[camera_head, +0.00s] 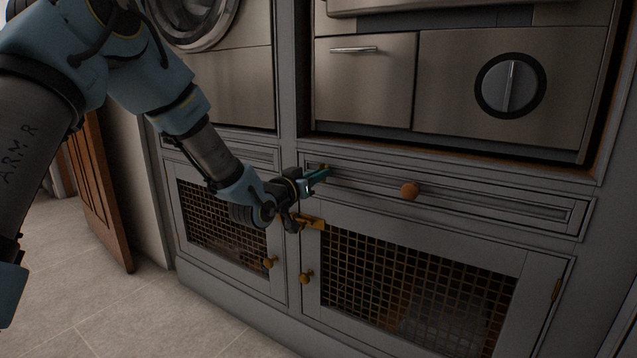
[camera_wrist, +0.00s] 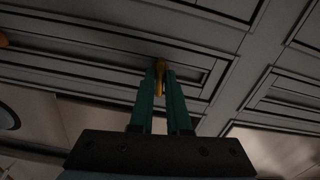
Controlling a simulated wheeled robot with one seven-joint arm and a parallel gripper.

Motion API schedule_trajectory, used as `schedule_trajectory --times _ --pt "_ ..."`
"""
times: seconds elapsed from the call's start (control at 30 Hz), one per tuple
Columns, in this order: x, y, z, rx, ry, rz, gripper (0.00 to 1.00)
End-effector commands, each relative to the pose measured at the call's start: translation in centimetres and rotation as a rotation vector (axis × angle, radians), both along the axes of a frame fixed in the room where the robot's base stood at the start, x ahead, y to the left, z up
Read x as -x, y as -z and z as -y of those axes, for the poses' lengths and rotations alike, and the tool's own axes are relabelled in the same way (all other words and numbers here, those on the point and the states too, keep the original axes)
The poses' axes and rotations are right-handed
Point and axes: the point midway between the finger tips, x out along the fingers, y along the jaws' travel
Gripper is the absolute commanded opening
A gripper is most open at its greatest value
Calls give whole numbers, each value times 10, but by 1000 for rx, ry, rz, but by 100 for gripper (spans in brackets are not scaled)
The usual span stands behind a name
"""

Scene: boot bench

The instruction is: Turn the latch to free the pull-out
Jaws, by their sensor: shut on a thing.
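A narrow grey pull-out front (camera_head: 470,202) with a round orange-brown knob (camera_head: 409,190) sits above the mesh doors and looks closed. A small brass latch (camera_wrist: 161,66) is at the front's end; in the head view it is mostly hidden by my gripper. My gripper (camera_head: 322,174) reaches in from the left at that end. In the wrist view its teal fingers (camera_wrist: 160,78) stand on either side of the latch, shut on it. The latch's lower part shows between the fingers.
Below are two mesh doors (camera_head: 415,285) with small brass knobs (camera_head: 306,277). A brass catch (camera_head: 309,221) sticks out just below my gripper. Above is a steel panel with a large dial (camera_head: 510,86). Open tiled floor (camera_head: 120,310) lies at left.

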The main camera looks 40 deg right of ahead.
Motion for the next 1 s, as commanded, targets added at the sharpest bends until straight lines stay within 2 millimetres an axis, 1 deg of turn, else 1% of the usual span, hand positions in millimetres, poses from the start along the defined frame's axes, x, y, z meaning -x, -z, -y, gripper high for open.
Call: schedule_trajectory --times 0.1,0.33,0.87,0.9,1.0 --pt "0 2 0 -15 -1 58 0" --pt "-1 1 0 -33 -1 127 0" --pt "0 0 0 -39 -1 146 0" --pt "0 0 0 -39 -1 146 18" --pt "0 0 0 -39 -1 146 29"
